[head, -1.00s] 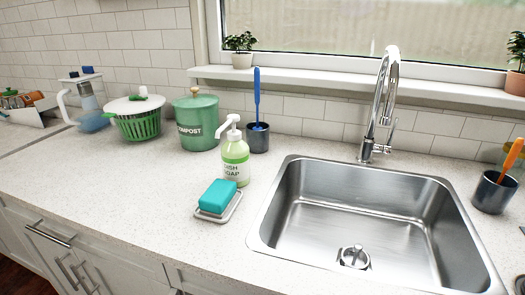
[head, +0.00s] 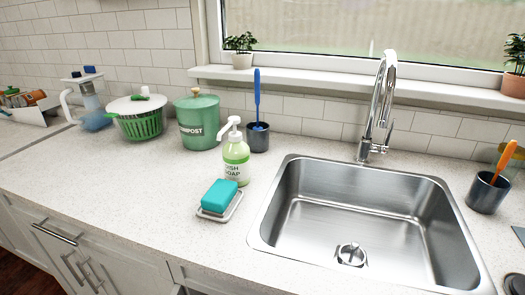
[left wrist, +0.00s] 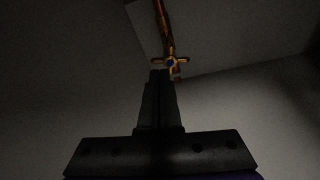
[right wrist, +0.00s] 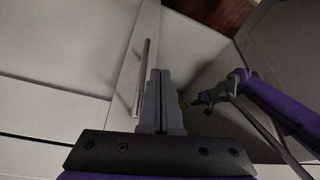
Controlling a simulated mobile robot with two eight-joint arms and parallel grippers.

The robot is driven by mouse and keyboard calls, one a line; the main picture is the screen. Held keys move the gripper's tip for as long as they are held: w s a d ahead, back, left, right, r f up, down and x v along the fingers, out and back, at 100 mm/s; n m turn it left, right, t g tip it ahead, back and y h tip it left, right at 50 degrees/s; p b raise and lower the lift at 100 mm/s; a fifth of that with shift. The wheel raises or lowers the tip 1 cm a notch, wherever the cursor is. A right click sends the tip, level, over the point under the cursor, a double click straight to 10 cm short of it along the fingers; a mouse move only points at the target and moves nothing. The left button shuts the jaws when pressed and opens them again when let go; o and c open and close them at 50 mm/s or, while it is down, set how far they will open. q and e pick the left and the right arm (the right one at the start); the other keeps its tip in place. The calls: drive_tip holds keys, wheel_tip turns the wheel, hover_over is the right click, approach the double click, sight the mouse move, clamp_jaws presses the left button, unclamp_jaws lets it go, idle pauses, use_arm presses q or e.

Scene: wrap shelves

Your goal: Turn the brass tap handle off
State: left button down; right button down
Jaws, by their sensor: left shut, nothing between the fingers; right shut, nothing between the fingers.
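The brass tap handle (left wrist: 171,62) is a cross-shaped handle with a blue centre on a brass pipe. It shows in the left wrist view, inside a dark space. My left gripper (left wrist: 160,72) is shut and empty, with its fingertips at the lower left edge of the handle in the picture. I cannot tell whether they touch it. My right gripper (right wrist: 158,72) is shut and empty, in front of pale cabinet fronts. Neither gripper shows in the head view, and the tap handle is hidden there.
In the right wrist view a long bar handle (right wrist: 143,75) runs along a cabinet front, left of my right gripper. My purple arm is at the right. Above, the counter holds a steel sink (head: 325,215), a chrome faucet (head: 383,95), dish soap (head: 236,165) and a sponge (head: 219,194).

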use_arm(q)
drive_tip(key=w+d+r+n+b, duration=0.1)
drive_tip(key=w+b, duration=0.1)
drive_tip(key=w, duration=0.4)
drive_tip(key=shift+w+r+n+h+b, duration=0.25)
drive_tip(key=shift+w+n+h+b, duration=0.1)
drive_tip(key=shift+w+n+h, duration=0.05)
drive_tip(key=shift+s+d+f+b, duration=0.1)
drive_tip(key=shift+d+f+b, duration=0.2)
drive_tip(key=shift+f+b, duration=0.3)
idle(0.7)
drive_tip(key=shift+s+d+r, duration=0.1)
drive_tip(key=shift+d+r, duration=0.1)
drive_tip(key=shift+d, duration=0.15)
idle(0.5)
drive_tip(key=shift+s+d+b, duration=0.15)
drive_tip(key=shift+s+d, duration=0.05)
drive_tip(key=shift+d, duration=0.35)
drive_tip(key=shift+s+d+b, duration=0.15)
drive_tip(key=shift+d, duration=0.35)
drive_tip(key=shift+d+f, duration=0.15)
